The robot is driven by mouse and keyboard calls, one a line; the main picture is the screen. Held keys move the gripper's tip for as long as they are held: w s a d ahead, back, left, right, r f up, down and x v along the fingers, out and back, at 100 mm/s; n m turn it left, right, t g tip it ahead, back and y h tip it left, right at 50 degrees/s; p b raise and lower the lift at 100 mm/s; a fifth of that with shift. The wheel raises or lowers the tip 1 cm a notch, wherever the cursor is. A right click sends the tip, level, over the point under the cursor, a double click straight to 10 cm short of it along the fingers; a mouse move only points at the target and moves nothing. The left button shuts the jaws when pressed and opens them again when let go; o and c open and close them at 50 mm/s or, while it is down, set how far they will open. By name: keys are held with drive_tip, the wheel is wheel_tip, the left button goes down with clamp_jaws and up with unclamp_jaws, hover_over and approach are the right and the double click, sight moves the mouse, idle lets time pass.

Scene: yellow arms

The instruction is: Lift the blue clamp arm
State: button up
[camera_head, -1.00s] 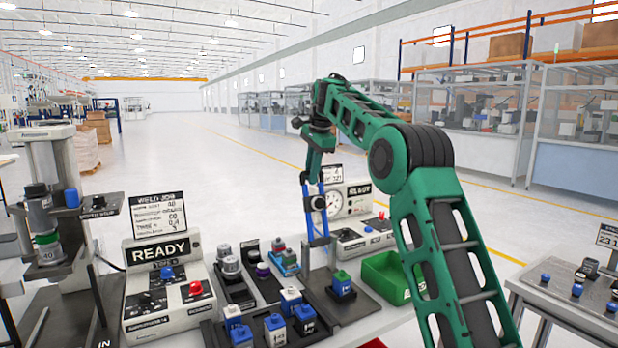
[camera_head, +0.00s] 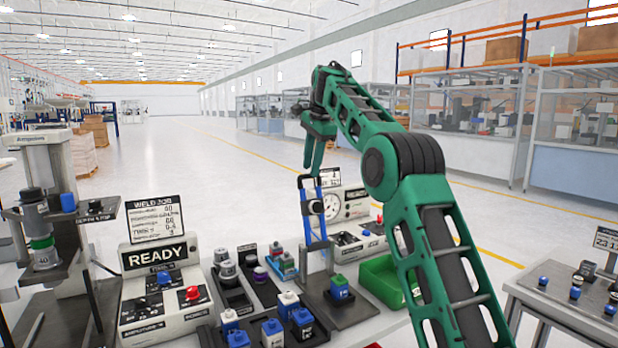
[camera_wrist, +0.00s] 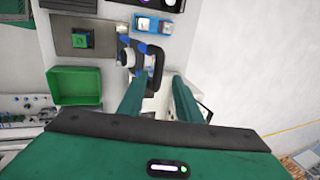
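My gripper (camera_head: 309,170) hangs just above the handle. In the wrist view my gripper (camera_wrist: 160,76) has its two green fingers apart, with nothing clearly held between them. I cannot tell whether the left finger touches the handle.
Below the clamp is a dark plate (camera_head: 352,312) carrying a green-topped blue block (camera_head: 339,288). A green bin (camera_head: 378,281) is to its right. A READY control box (camera_head: 150,290), trays with blocks and a gauge panel (camera_head: 352,203) surround it. Open floor lies behind.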

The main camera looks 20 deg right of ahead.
drive_tip(key=shift+v, duration=1.45)
drive_tip(key=s+d+f+n+g, duration=0.1)
drive_tip(key=s+d+f+n, duration=0.15)
drive_tip(key=s, duration=0.65)
drive_tip(key=s+d+f+n+h, duration=0.1)
drive_tip(key=s+d+f, duration=0.3)
drive_tip(key=s, duration=0.6)
drive_tip(key=s+d+f+n+g, duration=0.15)
drive_tip(key=s+d+f, duration=0.25)
drive_tip(key=s, duration=0.5)
drive_tip(key=s+a+f+n, duration=0.2)
drive_tip(key=s+f, duration=0.7)
drive_tip(key=s, duration=0.5)
drive_tip(key=s+a+f+n, duration=0.1)
drive_tip(key=s+f+n, duration=0.1)
drive_tip(key=s+f, duration=0.8)
drive_tip(key=s+g, duration=0.1)
drive_tip(key=s, duration=0.4)
drive_tip(key=shift+a+n+y, duration=0.4)
